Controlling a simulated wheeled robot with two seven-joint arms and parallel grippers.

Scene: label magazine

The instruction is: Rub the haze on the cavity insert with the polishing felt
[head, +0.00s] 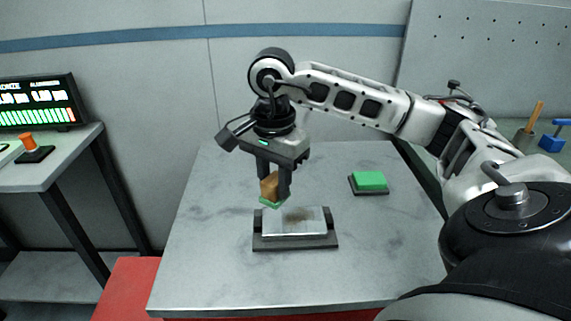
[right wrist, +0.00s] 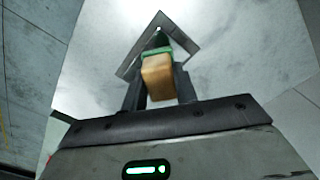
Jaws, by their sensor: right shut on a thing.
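The cavity insert (head: 310,227) is a silvery metal block with a brownish haze patch on its top, set in a dark holder (head: 296,243) on the table. My right gripper (head: 274,188) points down and is shut on the polishing felt (head: 269,187), a tan block with a green pad underneath. The felt also shows between the fingers in the right wrist view (right wrist: 158,78). The felt is tilted and at the back left edge of the insert, left of the haze. I cannot tell whether the pad touches the insert. My left gripper is not in view.
A green block on a black base (head: 369,182) lies to the right on the grey table (head: 210,265). A side bench (head: 40,165) at left carries a lit display (head: 40,103) and an orange-topped button (head: 28,143). The table's front and left are clear.

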